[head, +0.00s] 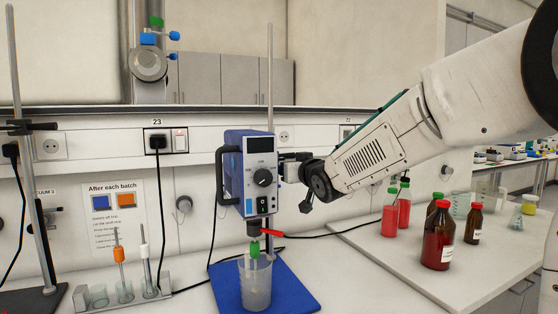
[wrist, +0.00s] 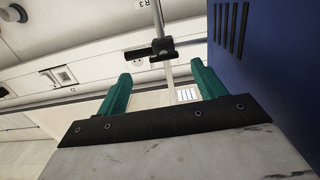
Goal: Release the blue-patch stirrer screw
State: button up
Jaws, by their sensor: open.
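The stirrer (head: 249,175) is a blue box with a dial, held on an upright rod (head: 270,80). Its chuck has a red lever (head: 270,233) and a green part (head: 255,249) above a clear beaker (head: 257,285). A dark clamp fitting (head: 291,166) sits at its right side. No blue patch on a screw can be made out. In the wrist view, my gripper (wrist: 161,70) has two green fingers spread apart with nothing between them. A black clamp (wrist: 162,49) on a rod lies beyond them, and a blue vented housing (wrist: 240,65) stands close on the right. In the head view, the fingertips cannot be made out.
A blue base plate (head: 291,289) carries the stirrer. A rack (head: 150,292) stands to the left, below a sign (head: 114,214) with blue and orange squares. Brown and red bottles (head: 438,236) stand at the right. A dark cable crosses the bench.

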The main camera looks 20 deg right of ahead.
jog(key=w+a+r, duration=0.1)
jog(key=w, duration=0.6)
jog(key=shift+w+a, duration=0.15)
jog(key=shift+w, duration=0.2)
jog(key=shift+c, duration=0.3)
jog(key=c, duration=0.9)
